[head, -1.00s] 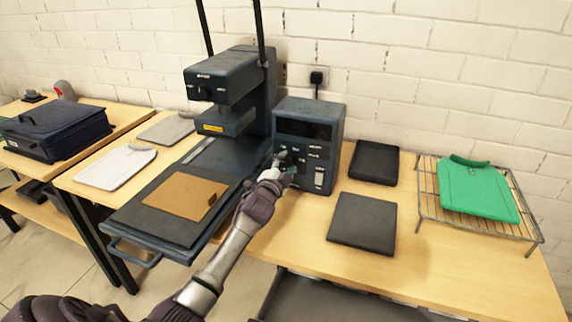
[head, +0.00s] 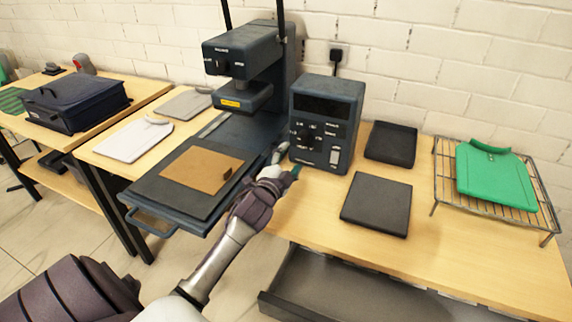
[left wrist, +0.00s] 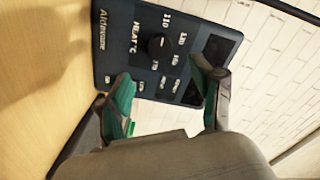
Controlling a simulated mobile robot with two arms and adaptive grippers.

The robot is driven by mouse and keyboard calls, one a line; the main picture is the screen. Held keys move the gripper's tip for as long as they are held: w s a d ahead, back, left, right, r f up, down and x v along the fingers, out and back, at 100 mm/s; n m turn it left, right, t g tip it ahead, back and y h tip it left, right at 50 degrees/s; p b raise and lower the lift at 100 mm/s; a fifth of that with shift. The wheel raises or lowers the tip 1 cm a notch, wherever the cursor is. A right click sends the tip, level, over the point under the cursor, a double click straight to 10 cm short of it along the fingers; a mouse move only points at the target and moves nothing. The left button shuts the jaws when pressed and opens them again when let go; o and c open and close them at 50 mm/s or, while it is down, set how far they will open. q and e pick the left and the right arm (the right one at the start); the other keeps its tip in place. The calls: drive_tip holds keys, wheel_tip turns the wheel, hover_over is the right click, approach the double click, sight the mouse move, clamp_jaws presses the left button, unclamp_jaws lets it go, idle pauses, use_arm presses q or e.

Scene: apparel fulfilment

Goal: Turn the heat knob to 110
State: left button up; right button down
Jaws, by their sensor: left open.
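The control box (head: 326,118) stands on the table beside the heat press (head: 245,62). Its round black heat knob (head: 304,134) sits on the front panel among white printed marks. In the left wrist view the knob (left wrist: 158,46) shows clear of the fingers, below a "110" mark and beside the "HEAT °C" lettering. I cannot tell which mark it points to. My left gripper (head: 287,163) is open and empty, in front of the panel, low and left of the knob. In the left wrist view its green-padded fingers (left wrist: 162,92) stand apart, with the knob beyond them. My right gripper is not in view.
A brown sheet (head: 202,169) lies on the press's lower plate. Two dark flat pads (head: 376,205) lie right of the box. A wire rack (head: 497,207) holds a folded green shirt (head: 494,173). An open drawer (head: 360,293) projects below the table front.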

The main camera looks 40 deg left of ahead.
use_arm(q)
drive_tip(key=v, duration=0.2)
drive_tip(key=shift+s, duration=0.35)
drive_tip(key=shift+r, duration=0.1)
